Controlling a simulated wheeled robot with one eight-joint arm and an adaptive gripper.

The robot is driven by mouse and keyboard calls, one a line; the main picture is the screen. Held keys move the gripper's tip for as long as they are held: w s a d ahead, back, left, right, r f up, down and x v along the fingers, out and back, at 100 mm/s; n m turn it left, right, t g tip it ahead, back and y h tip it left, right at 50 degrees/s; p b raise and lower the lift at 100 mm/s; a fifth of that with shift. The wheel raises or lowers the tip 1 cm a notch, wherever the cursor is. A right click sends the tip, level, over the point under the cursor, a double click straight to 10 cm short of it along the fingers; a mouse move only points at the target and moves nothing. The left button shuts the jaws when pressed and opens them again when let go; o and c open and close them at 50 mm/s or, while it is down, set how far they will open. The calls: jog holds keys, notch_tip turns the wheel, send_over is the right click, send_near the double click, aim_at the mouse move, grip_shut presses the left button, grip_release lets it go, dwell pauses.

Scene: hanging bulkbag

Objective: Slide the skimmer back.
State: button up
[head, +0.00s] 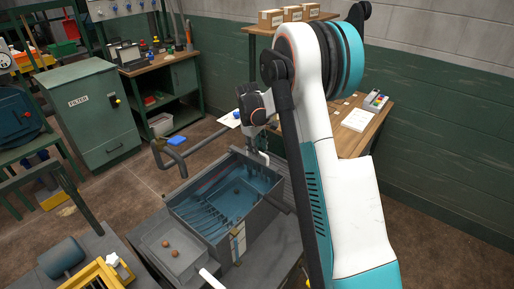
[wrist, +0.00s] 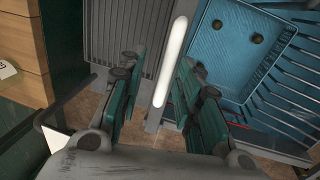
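A grey tank (head: 276,211) with a blue interior stands on a bench in the middle of the head view. Inside are a blue slotted tray with two small dark round spots (wrist: 258,40) and long dark prongs. A pale, round-ended bar (wrist: 176,48), perhaps the skimmer's handle, runs along the tank's edge in the wrist view. My gripper (head: 258,148) is at the tank's far end, pointing down. In the wrist view my gripper (wrist: 157,68) is open, its green-and-black fingers on either side of the bar, with gaps visible. I cannot tell which part is the skimmer.
A ribbed grey surface (wrist: 112,28) lies beside the tank. A curved grey pipe (head: 170,152) rises at left. A wooden table (head: 378,128) stands behind right.

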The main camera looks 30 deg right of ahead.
jog(key=shift+a, duration=0.1)
notch_tip(320, 180, up, 12)
jog(key=s+a, duration=0.1)
jog(key=a, duration=0.1)
dwell(0.3)
jog(key=shift+f, duration=0.1)
jog(key=shift+a, duration=0.1)
